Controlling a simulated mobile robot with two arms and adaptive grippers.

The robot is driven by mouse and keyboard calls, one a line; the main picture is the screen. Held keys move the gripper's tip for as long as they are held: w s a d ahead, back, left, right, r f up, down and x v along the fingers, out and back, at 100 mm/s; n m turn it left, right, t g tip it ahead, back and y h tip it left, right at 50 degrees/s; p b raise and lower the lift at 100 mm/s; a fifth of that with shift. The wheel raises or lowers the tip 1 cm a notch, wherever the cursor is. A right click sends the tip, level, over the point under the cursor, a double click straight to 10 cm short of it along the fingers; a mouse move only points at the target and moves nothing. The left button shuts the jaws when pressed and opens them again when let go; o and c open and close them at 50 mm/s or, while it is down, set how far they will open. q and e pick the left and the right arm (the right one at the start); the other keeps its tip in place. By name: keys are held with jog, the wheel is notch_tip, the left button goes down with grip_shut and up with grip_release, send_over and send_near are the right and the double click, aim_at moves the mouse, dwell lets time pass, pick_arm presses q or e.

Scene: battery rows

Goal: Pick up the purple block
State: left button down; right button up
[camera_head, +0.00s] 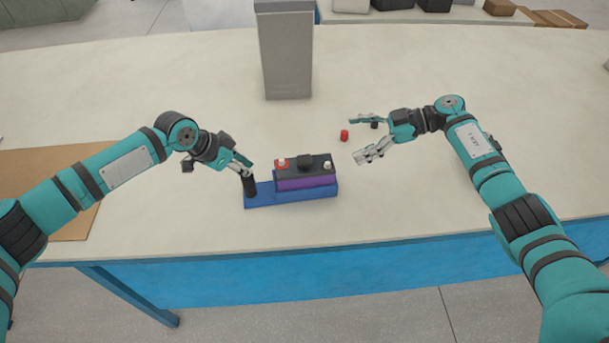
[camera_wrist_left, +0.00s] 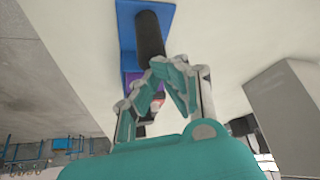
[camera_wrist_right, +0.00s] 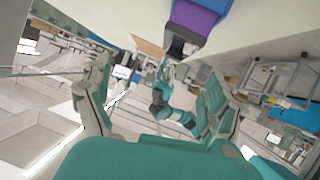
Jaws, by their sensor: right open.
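The purple block (camera_head: 305,183) has a black top with a red knob at its left and a white one at its right. It sits on the right part of a blue tray (camera_head: 262,198). A black upright post (camera_head: 250,187) stands at the tray's left end. My right gripper (camera_head: 362,137) is open and empty, right of and beyond the block. The block shows at the top of the right wrist view (camera_wrist_right: 194,18).
A small red piece (camera_head: 344,135) lies on the table left of my right gripper's fingers. A tall grey box (camera_head: 286,55) stands behind the block. A brown board (camera_head: 50,180) lies at the left. Pale tabletop around the tray is clear.

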aim_at(304, 158)
jog(key=shift+m+g, duration=0.3)
jog(key=shift+g, duration=0.5)
jog(key=x, duration=0.3)
jog(key=s+x, duration=0.1)
jog(key=x, duration=0.4)
jog(key=shift+s+a+r, duration=0.1)
jog(key=shift+s+a, duration=0.3)
jog(key=shift+a, duration=0.1)
jog(key=x, duration=0.5)
jog(key=shift+w+a, duration=0.15)
jog(key=shift+a, duration=0.15)
jog(key=c, duration=1.8)
jog(key=shift+w+r, duration=0.1)
jog(key=shift+r, duration=0.05)
jog(key=shift+c, duration=0.3)
jog(key=shift+r, duration=0.5)
pick_arm(q)
jog(key=shift+f, duration=0.1)
pick_arm(e)
notch_tip(304, 158, up, 9)
